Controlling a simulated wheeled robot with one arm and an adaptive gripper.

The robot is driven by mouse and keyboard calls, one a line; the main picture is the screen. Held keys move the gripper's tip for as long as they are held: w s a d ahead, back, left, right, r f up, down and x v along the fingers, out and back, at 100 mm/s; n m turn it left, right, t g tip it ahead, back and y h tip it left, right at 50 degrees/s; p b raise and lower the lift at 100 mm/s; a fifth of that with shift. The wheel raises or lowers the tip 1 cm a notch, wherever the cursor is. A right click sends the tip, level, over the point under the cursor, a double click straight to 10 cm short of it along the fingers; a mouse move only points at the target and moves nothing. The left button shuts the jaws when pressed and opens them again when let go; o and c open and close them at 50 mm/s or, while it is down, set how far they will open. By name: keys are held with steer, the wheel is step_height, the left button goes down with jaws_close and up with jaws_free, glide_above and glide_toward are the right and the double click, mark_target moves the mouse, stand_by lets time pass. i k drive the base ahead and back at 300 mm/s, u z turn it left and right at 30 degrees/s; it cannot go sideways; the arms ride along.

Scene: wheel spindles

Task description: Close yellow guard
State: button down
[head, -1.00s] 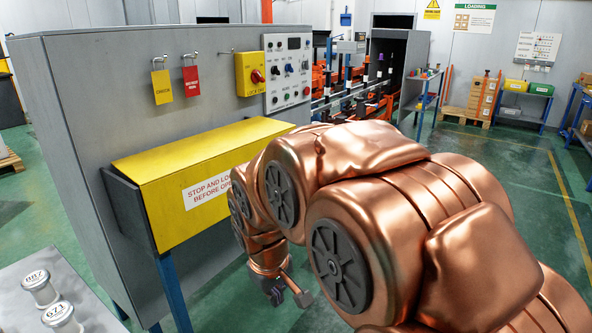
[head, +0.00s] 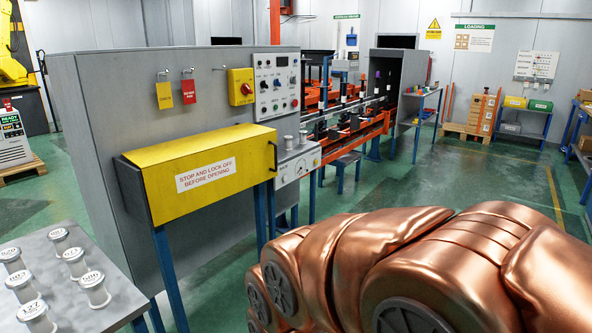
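The yellow guard (head: 205,172) is a long box-shaped cover on the front of the grey machine cabinet (head: 110,120). Its front carries a white label reading "STOP AND LOCK OFF BEFORE OPENING". A dark handle (head: 273,157) stands at its right end. The guard's lid looks down, with no opening visible from here. My copper-coloured arm fills the lower right, to the right of the guard and apart from it in the picture. My gripper is out of view, below the frame or hidden by the arm.
A grey table (head: 112,292) with several numbered spindles stands at the lower left. Blue legs (head: 170,278) stand under the guard. A control panel (head: 277,83) and yellow lock-off switch (head: 241,86) are on the cabinet. Green floor (head: 480,180) is open at the right.

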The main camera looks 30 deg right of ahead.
mark_target(183, 176)
steer(key=u, duration=0.3)
steer(key=k, duration=0.2)
steer(key=z, duration=1.6)
steer(key=i, duration=1.3)
steer(key=u, duration=0.75)
steer(key=i, duration=0.55)
steer(key=u, duration=0.7)
